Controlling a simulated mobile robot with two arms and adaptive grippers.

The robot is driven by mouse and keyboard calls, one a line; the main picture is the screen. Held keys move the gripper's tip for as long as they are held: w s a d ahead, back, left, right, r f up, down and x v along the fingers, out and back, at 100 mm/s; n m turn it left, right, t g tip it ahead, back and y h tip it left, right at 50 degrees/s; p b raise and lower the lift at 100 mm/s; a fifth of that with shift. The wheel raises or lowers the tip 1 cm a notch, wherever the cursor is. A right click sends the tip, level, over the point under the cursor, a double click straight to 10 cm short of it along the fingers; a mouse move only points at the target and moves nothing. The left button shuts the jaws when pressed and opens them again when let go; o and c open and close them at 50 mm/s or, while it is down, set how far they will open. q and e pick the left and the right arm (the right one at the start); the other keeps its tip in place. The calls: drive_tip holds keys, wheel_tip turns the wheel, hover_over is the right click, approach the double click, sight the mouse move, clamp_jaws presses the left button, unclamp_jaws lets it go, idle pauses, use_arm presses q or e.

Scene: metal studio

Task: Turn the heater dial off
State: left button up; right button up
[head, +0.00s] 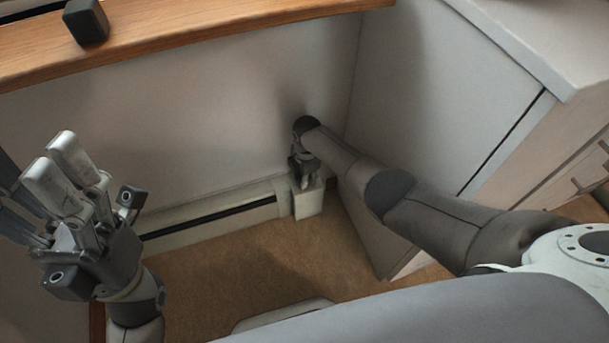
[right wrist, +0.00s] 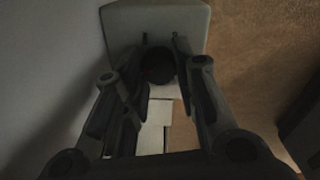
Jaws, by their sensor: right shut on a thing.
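The white baseboard heater (head: 215,218) runs low along the wall in the head view, with a box-shaped end unit (head: 308,203) at its right end. My right gripper (head: 304,180) reaches down onto the top of that end unit. In the right wrist view the end unit (right wrist: 190,22) is at the top, and a dark round dial (right wrist: 158,66) sits between the fingertips of my right gripper (right wrist: 160,55). The gripper is shut on the dial; the dial's setting is too dark to read. My left gripper (head: 55,165) is raised at the left, its fingers apart and empty.
A wooden ledge (head: 200,38) with a small dark block (head: 86,22) runs above the heater. A pale cabinet (head: 450,110) stands close on the right of my right arm. Brown carpet (head: 240,270) lies clear before the heater.

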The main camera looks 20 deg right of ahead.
idle(0.3)
drive_tip(key=o, duration=1)
drive_tip(key=shift+o, duration=0.2)
drive_tip(key=shift+r, duration=0.15)
drive_tip(key=shift+r, duration=0.55)
drive_tip(key=shift+s+d+r, duration=0.1)
drive_tip(key=shift+s+r, duration=0.05)
drive_tip(key=shift+r, duration=1.4)
drive_tip(key=shift+s+r, duration=0.1)
drive_tip(key=shift+r, duration=1.4)
